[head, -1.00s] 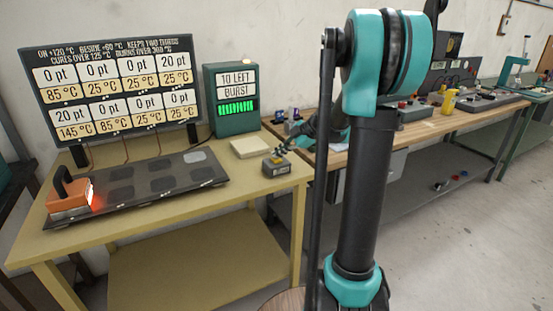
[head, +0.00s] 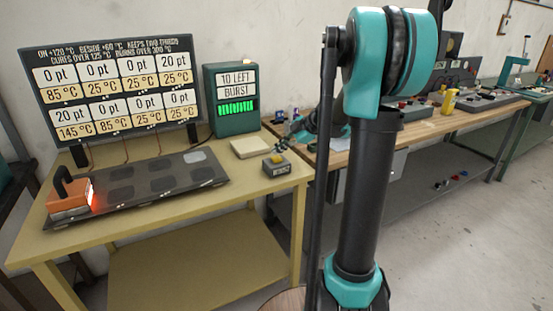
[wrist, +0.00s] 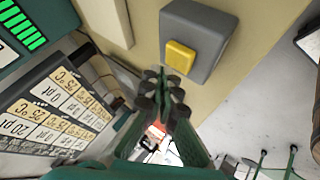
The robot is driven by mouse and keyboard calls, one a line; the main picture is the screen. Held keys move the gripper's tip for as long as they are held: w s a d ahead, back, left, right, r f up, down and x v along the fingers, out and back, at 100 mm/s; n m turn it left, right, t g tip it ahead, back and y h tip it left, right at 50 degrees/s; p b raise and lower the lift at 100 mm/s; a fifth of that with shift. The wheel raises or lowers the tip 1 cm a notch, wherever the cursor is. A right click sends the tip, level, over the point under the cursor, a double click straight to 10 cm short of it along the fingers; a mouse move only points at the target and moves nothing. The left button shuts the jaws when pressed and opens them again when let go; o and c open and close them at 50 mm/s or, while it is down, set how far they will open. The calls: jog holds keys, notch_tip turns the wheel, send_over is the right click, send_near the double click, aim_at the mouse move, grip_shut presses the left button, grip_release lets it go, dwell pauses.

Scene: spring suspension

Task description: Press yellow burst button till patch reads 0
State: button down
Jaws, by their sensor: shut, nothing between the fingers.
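A small grey box (head: 277,168) with a yellow burst button (head: 277,159) stands near the right front corner of the yellow table. In the wrist view the yellow button (wrist: 180,57) is on the grey box (wrist: 208,38). My gripper (head: 283,146) is shut and empty, its tips just above and apart from the button. The fingertips (wrist: 160,85) point close beside it in the wrist view. The board (head: 115,85) reads 0 pt on most patches and 20 pt on two: top right at 25 °C and bottom left at 145 °C. The green counter (head: 234,125) reads 10 LEFT BURST.
An orange iron-like tool (head: 68,196) with a red glow sits at the left end of the black patch plate (head: 135,210). A pale block (head: 250,148) lies behind the button box. A wooden bench (head: 425,130) with other gear stands to the right.

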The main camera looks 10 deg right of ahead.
aim_at(279, 158)
jog(key=shift+r, duration=0.15)
jog(key=shift+r, duration=2.4)
jog(key=s+d+f+m+h, duration=0.1)
jog(key=s+f+m+h, duration=0.1)
jog(key=s+f+m, duration=0.4)
jog(key=s+d+f+m+h, duration=0.1)
jog(key=s+f+m+h, duration=0.2)
jog(key=s+f+m, duration=0.4)
jog(key=s+d+f+m+h, duration=0.1)
jog(key=s+f+m+h, duration=0.2)
jog(key=s, duration=1.4)
notch_tip(279, 158, down, 4)
jog(key=m, duration=0.5)
jog(key=shift+d+f, duration=0.15)
jog(key=shift+d, duration=0.05)
jog(key=shift+a, duration=0.15)
